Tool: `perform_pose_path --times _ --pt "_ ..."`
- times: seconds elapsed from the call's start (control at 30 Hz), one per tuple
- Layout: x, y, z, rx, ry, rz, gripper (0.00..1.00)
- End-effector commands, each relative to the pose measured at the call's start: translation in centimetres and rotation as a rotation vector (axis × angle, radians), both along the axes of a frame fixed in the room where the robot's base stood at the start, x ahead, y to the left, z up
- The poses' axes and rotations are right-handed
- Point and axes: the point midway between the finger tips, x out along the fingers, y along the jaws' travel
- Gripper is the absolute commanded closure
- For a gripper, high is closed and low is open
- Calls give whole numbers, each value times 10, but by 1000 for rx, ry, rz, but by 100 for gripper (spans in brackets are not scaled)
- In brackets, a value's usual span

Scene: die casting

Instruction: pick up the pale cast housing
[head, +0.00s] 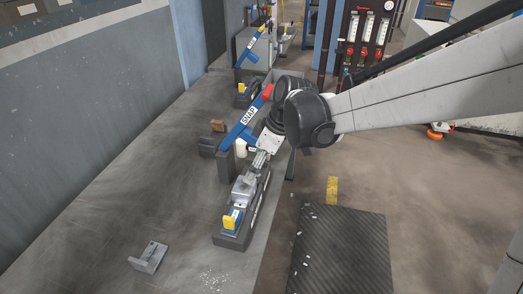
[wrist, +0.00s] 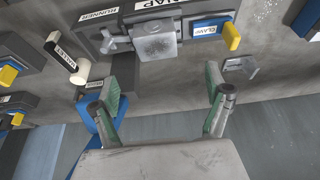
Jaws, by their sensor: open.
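The pale cast housing (head: 243,190) sits in a dark fixture (head: 232,240) on the grey bench. In the wrist view the housing (wrist: 155,43) is a pale grey block with a rough square face, beside a metal latch-like part on its left. My gripper (head: 262,160) is over the fixture, close to the housing in the head view. In the wrist view my gripper (wrist: 162,92) has its two green-padded fingers wide apart and nothing between them. The housing lies beyond the fingertips, and no contact shows. The head view does not show the fingertips clearly.
A yellow-and-blue clamp handle (wrist: 231,37) is right of the housing. A white-headed mallet (wrist: 77,72) is to its left. A grey angled part (head: 149,257) lies on the bench (head: 100,215). Bench space at left is clear.

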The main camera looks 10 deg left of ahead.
Motion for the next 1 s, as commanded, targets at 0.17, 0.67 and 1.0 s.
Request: perform_pose_path --times 0.17,0.67,1.0 --pt "2 13 -32 0 -1 0 17" --pt "5 27 -74 0 0 -3 17" --pt "9 38 -109 0 -1 -1 17"
